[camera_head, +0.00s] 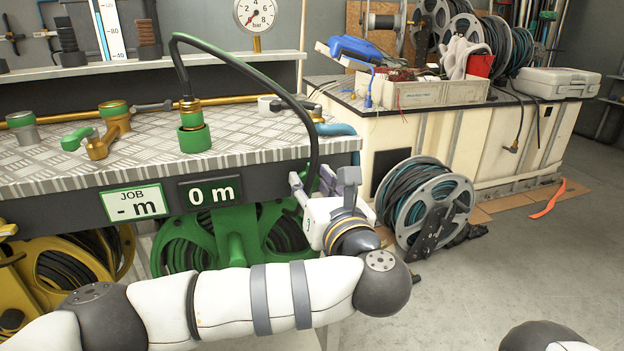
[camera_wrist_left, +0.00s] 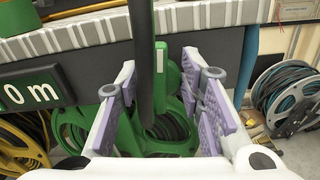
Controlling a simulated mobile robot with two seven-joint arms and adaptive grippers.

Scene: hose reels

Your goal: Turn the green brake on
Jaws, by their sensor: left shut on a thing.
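The green brake lever (camera_wrist_left: 160,72), upright with a pale stripe near its top, stands between the fingers of my left gripper (camera_wrist_left: 157,85) in the left wrist view. That gripper is shut on it, though the fingers look well apart and the contact is hard to see. In the head view my left gripper (camera_head: 325,185) is at the bench's front right corner and hides the lever. The green hose reel (camera_head: 235,235) is under the bench, partly behind my left arm. My right gripper is out of view.
A black hose (camera_head: 290,95) arches from a green fitting (camera_head: 194,132) down beside my left gripper. The bench (camera_head: 250,160) has green-handled valves (camera_head: 76,138) and a "0 m" display (camera_head: 210,191). A yellow reel (camera_head: 80,260) is left; a grey reel (camera_head: 425,205) is right.

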